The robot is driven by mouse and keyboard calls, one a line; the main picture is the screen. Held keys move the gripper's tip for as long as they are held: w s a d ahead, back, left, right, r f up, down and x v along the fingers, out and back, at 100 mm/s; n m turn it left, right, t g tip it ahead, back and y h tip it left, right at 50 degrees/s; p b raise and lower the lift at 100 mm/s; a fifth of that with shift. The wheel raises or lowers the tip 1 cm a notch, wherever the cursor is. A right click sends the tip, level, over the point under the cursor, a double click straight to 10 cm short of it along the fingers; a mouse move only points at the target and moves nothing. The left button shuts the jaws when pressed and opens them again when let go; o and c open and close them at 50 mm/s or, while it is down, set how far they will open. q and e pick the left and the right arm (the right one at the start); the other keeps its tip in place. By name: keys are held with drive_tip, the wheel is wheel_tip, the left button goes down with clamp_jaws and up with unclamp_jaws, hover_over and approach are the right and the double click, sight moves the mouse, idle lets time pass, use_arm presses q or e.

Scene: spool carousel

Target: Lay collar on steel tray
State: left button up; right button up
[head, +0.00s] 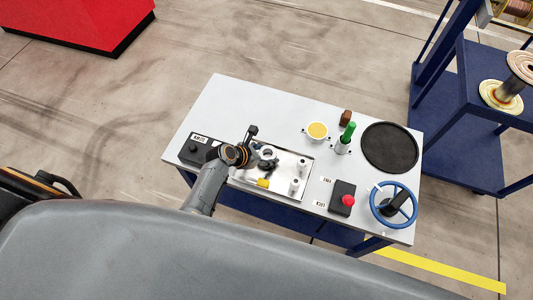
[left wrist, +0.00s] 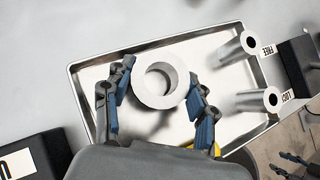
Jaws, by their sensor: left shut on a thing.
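The collar (left wrist: 160,86) is a thick grey metal ring with a round hole. My left gripper (left wrist: 160,98) is shut on it, with a blue-padded finger on each side. In the head view my left gripper (head: 262,156) is over the left part of the steel tray (head: 284,172), where the arm partly hides tray and collar. The shallow tray also shows under the collar in the left wrist view (left wrist: 207,50). I cannot tell whether the collar touches the tray floor. What looks like my right gripper (left wrist: 290,165) shows at the lower right corner, too small to judge.
Two metal posts (left wrist: 238,47) stand at the tray's right side, near FREE and LOCK labels. A yellow piece (head: 263,183) is at the front edge.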

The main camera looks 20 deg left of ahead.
use_arm(q)
drive_tip(key=o, duration=1.5)
drive_tip(key=v, duration=1.2)
